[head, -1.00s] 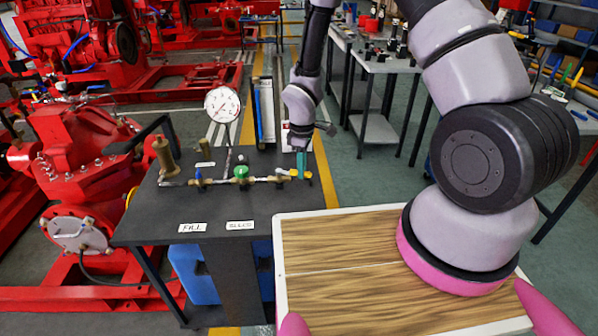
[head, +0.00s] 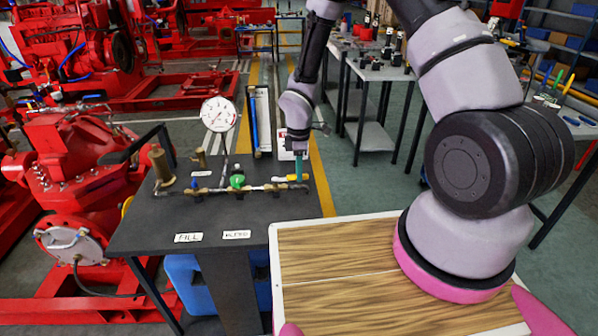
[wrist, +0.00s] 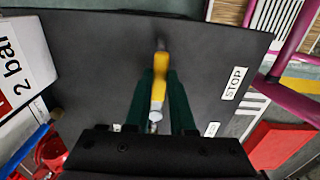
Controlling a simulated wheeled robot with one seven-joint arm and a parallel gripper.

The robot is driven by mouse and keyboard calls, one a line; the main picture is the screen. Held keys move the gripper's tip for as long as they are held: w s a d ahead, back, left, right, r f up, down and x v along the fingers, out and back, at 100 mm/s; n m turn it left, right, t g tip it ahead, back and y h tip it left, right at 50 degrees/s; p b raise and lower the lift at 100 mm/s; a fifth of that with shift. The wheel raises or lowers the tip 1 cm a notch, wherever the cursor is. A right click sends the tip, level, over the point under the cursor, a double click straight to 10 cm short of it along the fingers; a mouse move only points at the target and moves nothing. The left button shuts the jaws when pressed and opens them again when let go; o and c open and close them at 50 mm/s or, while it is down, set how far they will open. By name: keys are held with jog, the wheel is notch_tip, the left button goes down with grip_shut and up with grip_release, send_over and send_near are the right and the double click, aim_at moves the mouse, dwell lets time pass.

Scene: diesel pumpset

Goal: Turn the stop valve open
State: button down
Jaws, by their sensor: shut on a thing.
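The stop valve's yellow lever (wrist: 159,80) lies between the two green fingers of my gripper (wrist: 160,76) in the wrist view. The gripper is shut on it. A STOP label (wrist: 234,83) lies to the right on the dark bench top. In the head view my gripper (head: 299,172) points down at the right end of the brass pipe line (head: 262,188), with a bit of the yellow lever (head: 291,177) showing beside the fingers. The fingers hide part of the lever there, so its exact angle is hard to tell.
A green knob (head: 237,181) and a blue handle (head: 194,184) sit along the same pipe, left of my gripper. A pressure gauge (head: 218,114) rises behind it. FILL (head: 188,238) and BLEED (head: 236,234) labels lie in front. A red pump (head: 75,170) stands left of the bench (head: 215,220).

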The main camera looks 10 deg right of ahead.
jog(key=shift+w, duration=0.1)
jog(key=c, duration=0.8)
grip_release()
jog(key=shift+o, duration=0.2)
jog(key=shift+r, duration=0.1)
notch_tip(320, 180, up, 11)
jog(key=shift+f, duration=0.2)
jog(key=shift+r, duration=0.1)
